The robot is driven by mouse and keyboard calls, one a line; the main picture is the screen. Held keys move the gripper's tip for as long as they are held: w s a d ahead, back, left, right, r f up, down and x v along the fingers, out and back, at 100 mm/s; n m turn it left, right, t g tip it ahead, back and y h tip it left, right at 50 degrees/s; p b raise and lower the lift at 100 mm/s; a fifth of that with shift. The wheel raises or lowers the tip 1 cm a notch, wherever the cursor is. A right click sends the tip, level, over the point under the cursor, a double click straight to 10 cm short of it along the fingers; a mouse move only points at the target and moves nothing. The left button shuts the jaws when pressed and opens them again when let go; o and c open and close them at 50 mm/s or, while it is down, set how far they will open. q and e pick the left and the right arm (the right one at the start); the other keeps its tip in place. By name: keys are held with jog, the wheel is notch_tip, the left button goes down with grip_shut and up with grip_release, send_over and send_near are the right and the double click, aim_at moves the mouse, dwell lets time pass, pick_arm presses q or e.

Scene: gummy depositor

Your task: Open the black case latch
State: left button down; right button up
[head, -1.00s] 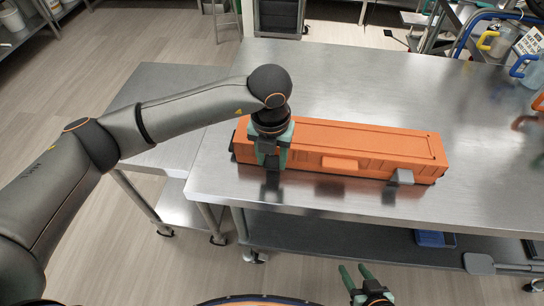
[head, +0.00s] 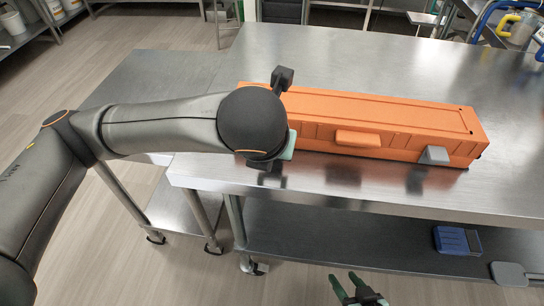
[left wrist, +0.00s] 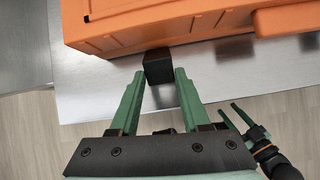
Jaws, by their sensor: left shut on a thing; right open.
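An orange case (head: 385,118) lies closed, lengthwise along the front of the steel table. A grey latch (head: 434,155) is on its front near the right end. The black latch (left wrist: 158,66) is at the lower front of the case in the left wrist view; in the head view my left arm hides it. My left gripper (left wrist: 158,76) has its green fingers on either side of the black latch, shut on it. Only a green edge of that gripper (head: 289,146) shows in the head view. My right gripper (head: 352,285) is open and empty, low in front of the table.
The steel table (head: 360,55) is bare behind the case. A narrow strip of tabletop lies in front of it. A blue object (head: 458,240) rests on the lower shelf (head: 350,235). A lower steel surface (head: 160,75) adjoins on the left.

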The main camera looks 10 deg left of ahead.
pick_arm(q)
jog(key=shift+s+f+b, duration=0.1)
jog(key=shift+b, duration=0.3)
jog(key=shift+c, duration=1.8)
grip_release()
jog(key=p+v, duration=0.2)
jog(key=v, duration=1)
jog(key=shift+s, duration=0.35)
